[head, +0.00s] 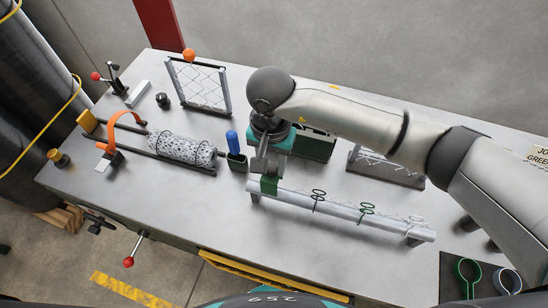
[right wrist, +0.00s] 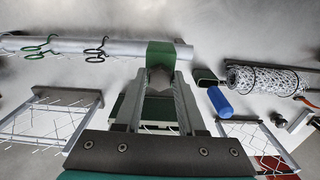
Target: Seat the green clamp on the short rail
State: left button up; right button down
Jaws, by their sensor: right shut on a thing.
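The green clamp (head: 269,184) is a small block at the left end of the pale silver rail (head: 340,212). My right gripper (head: 264,168) is shut on it from above. In the right wrist view the green clamp (right wrist: 161,54) sits between my fingertips (right wrist: 160,72) and overlaps the rail (right wrist: 118,47), whose end shows just past it. I cannot tell whether it is fully down on the rail or slightly above it. My left gripper is not in view.
A black ring clip (head: 318,200) and a green ring clip (head: 366,209) sit along the rail. A speckled roller (head: 182,148), a blue-handled tool (head: 232,142) and a mesh frame (head: 200,85) stand to the left. More ring clips lie on a dark mat (head: 452,280) at lower right.

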aim_at(272, 178)
notch_tip(272, 178, down, 5)
jog(key=shift+f+b, duration=0.1)
jog(key=shift+b, duration=0.95)
jog(key=shift+w+f+b, duration=0.1)
jog(key=shift+f+b, duration=0.5)
jog(key=shift+b, duration=0.15)
jog(key=shift+c, duration=2.1)
grip_release()
notch_tip(272, 178, up, 15)
jog(key=shift+r+b, duration=0.2)
jog(key=shift+b, duration=0.6)
